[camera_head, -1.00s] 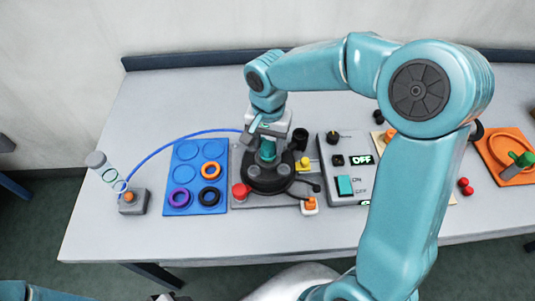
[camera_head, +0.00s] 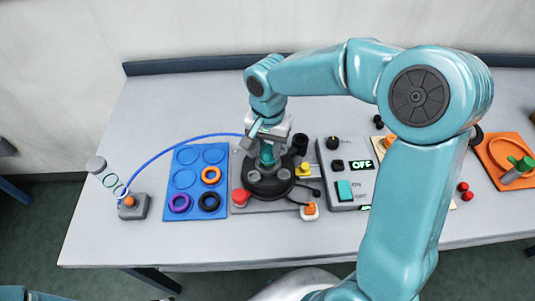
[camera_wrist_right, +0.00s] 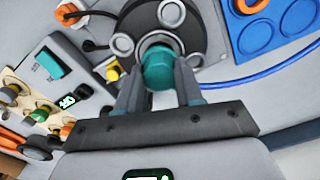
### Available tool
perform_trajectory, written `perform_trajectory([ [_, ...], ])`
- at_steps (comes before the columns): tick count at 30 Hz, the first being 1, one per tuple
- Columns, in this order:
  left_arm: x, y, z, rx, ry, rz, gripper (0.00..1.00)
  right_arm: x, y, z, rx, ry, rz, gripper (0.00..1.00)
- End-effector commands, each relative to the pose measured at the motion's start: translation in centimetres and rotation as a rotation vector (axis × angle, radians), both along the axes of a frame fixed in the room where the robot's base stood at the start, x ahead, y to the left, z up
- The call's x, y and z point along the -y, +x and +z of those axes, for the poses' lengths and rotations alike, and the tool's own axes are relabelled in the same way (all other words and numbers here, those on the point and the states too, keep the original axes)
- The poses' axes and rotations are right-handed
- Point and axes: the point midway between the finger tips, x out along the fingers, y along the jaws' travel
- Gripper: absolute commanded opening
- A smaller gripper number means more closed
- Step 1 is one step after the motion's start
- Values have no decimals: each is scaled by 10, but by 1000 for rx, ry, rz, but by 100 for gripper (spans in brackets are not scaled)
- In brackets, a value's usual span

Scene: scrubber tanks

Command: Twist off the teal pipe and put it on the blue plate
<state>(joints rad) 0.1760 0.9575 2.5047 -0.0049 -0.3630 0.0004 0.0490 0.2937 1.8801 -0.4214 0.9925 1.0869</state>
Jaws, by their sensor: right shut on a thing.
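The teal pipe (camera_head: 266,154) stands at the centre of a dark round base on a grey panel. In the right wrist view the pipe (camera_wrist_right: 160,66) shows as a teal end between two grey fingers. My right gripper (camera_wrist_right: 160,88) is shut on it from above; it also shows in the head view (camera_head: 266,142). The pipe's lower end is hard to make out, so I cannot tell whether it is loose from the base (camera_head: 265,186). The blue plate (camera_head: 218,212) lies left of the base, holding orange, purple and black rings. My left gripper is not in view.
A red button (camera_head: 241,196) and a black cylinder (camera_head: 300,140) stand close to the base. A control box (camera_head: 345,188) reading OFF is to the right. A blue hose (camera_head: 160,147) arches behind the plate. Some round recesses in the plate are empty.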

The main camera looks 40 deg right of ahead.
Motion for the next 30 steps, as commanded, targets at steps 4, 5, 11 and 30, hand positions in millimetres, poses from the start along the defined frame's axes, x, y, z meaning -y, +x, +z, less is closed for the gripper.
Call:
perform_trajectory([
  [4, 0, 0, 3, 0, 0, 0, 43, 0, 0, 4, 1, 1, 0, 0],
  [5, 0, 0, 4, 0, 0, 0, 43, 0, 0, 5, 1, 1, 0, 0],
  [11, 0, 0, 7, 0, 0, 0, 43, 0, 0, 10, 1, 1, 0, 0],
  [30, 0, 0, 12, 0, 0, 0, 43, 0, 0, 16, 0, 0, 0, 0],
])
